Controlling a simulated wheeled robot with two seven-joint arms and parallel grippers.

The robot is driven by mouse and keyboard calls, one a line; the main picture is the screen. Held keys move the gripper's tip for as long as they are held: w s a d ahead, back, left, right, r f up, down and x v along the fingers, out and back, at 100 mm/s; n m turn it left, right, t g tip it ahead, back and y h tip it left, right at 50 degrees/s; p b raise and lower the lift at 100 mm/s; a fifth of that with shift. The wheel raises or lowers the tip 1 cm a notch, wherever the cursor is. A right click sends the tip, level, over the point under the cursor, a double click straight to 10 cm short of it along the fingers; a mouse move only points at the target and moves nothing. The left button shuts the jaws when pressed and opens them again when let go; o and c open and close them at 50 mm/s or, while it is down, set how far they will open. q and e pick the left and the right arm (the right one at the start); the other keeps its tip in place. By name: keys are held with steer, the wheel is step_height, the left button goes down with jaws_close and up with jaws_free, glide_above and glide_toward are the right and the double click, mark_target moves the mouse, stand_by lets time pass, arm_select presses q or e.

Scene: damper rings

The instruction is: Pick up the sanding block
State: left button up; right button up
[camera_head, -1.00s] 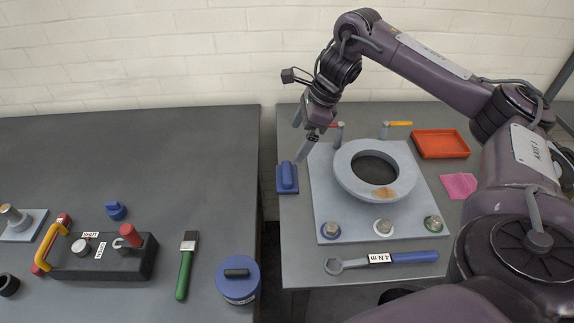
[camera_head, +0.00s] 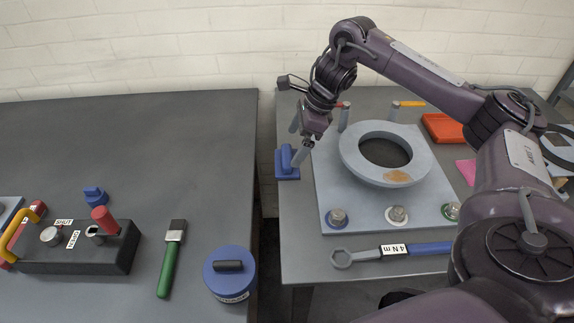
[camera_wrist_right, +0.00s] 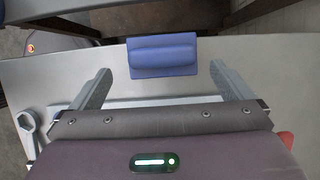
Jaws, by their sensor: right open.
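The sanding block is a blue block with a raised grip (camera_head: 287,160). It lies at the left edge of the right table, beside the grey plate. In the right wrist view the sanding block (camera_wrist_right: 162,55) sits ahead of the fingertips, roughly centred between them. My right gripper (camera_head: 297,140) is just above and beside the block in the head view. It is open and empty, with one finger on each side in the right wrist view (camera_wrist_right: 160,80). I cannot tell whether a finger touches the block. My left gripper is out of view.
A grey plate (camera_head: 328,190) with a large ring (camera_head: 425,165) and several knobs lies right of the block. A wrench (camera_head: 390,252) lies in front. A gap (camera_head: 268,190) separates the tables. The left table holds a black box (camera_head: 75,260), a brush (camera_head: 170,265) and a blue lidded container (camera_head: 230,285).

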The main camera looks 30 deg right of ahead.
mark_target(286, 153)
steer(key=x, duration=0.5)
steer(key=shift+w+a+f, duration=0.15)
steer(key=shift+w+f, duration=0.1)
steer(key=shift+f, duration=0.05)
steer(key=c, duration=0.7)
steer(key=shift+r, duration=0.45)
step_height(286, 153, up, 2)
steer(key=shift+r, duration=0.1)
step_height(286, 153, up, 17)
steer(key=p, duration=0.8)
steer(key=shift+p, duration=0.3)
